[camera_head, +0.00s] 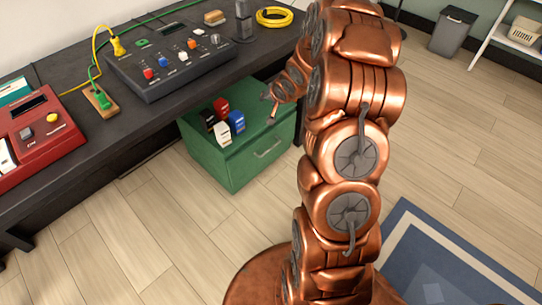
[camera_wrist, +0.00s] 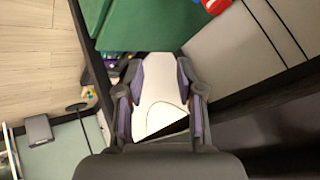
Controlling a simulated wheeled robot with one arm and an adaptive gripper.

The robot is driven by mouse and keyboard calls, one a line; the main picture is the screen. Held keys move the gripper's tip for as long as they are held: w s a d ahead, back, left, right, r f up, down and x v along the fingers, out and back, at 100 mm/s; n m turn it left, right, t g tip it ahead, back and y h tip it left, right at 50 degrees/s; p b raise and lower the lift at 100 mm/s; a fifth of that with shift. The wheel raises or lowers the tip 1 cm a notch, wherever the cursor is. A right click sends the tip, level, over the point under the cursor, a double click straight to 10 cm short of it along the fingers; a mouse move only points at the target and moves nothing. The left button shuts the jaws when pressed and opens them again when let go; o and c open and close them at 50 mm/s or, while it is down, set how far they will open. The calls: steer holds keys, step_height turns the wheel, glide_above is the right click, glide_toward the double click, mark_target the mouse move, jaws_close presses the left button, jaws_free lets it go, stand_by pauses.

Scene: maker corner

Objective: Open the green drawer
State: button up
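The green drawer cabinet (camera_head: 232,160) stands on the floor under the dark desk in the head view. Its drawer front with a slim metal handle (camera_head: 267,150) faces front right and looks shut. My gripper (camera_head: 268,102) is above the cabinet's top, higher than the handle and apart from it. In the wrist view, my gripper's fingers (camera_wrist: 160,110) are spread apart. A white shape (camera_wrist: 160,80) shows between them; I cannot tell what it is. The head view shows nothing white at the gripper. Green surface (camera_wrist: 150,22) fills the top of the wrist view; the handle is not visible there.
Black, red, white and blue items (camera_head: 224,120) stand on the cabinet top. The desk (camera_head: 110,130) above carries a control box (camera_head: 170,65), a red device (camera_head: 35,135) and cables. Floor before the drawer is clear up to my arm. A grey bin (camera_head: 452,32) stands far right.

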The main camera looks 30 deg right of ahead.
steer(key=w+d+f+m+t+y+b, duration=0.1)
steer(key=d+f+b, duration=0.1)
steer(key=f, duration=0.4)
steer(key=w+d+f+m+t+b, duration=0.1)
steer(key=f+b, duration=0.2)
steer(key=f, duration=0.2)
steer(key=m+t+y+b, duration=0.1)
steer(key=t+b, duration=0.1)
steer(key=b, duration=0.2)
glide_above(271, 148)
steer(key=s+d, duration=0.1)
steer(key=s, duration=0.1)
step_height(271, 148, down, 9)
steer(key=s+d+f+m+t+y+b, duration=0.1)
steer(key=s+f+m+t+y+b, duration=0.3)
steer(key=f+b, duration=0.65)
steer(key=shift+g+h, duration=0.6)
steer(key=shift+h, duration=0.1)
steer(key=shift+w+a+f, duration=0.3)
steer(key=shift+w+f, duration=0.35)
steer(key=shift+w, duration=0.4)
steer(key=shift+w+a+f, duration=0.25)
steer(key=shift+w+f, duration=0.45)
steer(key=shift+w, duration=0.4)
steer(key=shift+w+a+f, duration=0.3)
steer(key=shift+w+f, duration=0.35)
steer(key=shift+w, duration=0.4)
jaws_close()
